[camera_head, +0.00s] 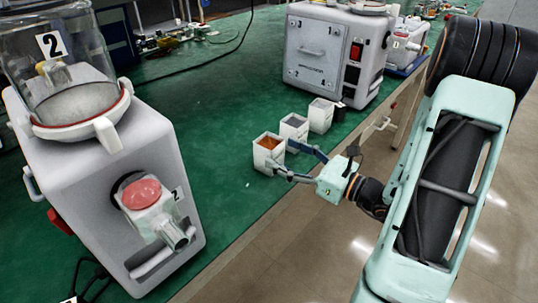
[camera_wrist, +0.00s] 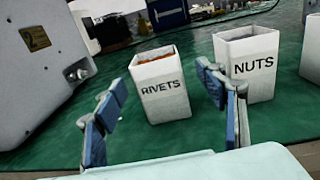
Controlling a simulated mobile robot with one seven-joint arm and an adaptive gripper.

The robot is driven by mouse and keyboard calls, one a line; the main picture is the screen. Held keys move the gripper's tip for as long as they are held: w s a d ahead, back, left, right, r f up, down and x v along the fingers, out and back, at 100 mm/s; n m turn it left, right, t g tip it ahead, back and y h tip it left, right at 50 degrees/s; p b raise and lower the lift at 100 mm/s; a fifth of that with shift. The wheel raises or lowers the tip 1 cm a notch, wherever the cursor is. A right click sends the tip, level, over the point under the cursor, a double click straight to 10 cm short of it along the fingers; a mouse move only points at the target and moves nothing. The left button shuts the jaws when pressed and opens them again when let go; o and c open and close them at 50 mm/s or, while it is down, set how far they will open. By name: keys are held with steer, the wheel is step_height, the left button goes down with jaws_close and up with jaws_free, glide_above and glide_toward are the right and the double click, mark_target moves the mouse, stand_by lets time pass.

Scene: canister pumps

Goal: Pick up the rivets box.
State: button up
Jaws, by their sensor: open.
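The rivets box (camera_wrist: 160,90) is a white open-topped box labelled RIVETS, with orange-brown contents at its top. It stands upright on the green table, just ahead of my gripper (camera_wrist: 160,115) in the wrist view. In the head view the rivets box (camera_head: 268,155) is the nearest in a row of white boxes. My gripper (camera_head: 287,163) is open, with its blue-padded fingers spread. In the wrist view the box shows between and beyond the two fingers, with the right finger close to its right side. I cannot tell whether a finger touches it.
The nuts box (camera_wrist: 248,65) stands close on the right in the wrist view. More boxes (camera_head: 321,115) continue the row toward a grey machine (camera_head: 330,50). A canister pump (camera_head: 130,170) marked 2 stands at left. The green table (camera_head: 215,120) is clear between them.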

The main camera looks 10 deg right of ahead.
mark_target(279, 152)
steer(key=x, duration=0.4)
steer(key=shift+s+a+f+b, duration=0.1)
steer(key=shift+s+b, duration=0.05)
steer(key=shift+b, duration=0.2)
steer(key=shift+w+a, duration=0.3)
steer(key=shift+w, duration=0.2)
steer(key=c, duration=1.4)
steer(key=shift+c, duration=0.5)
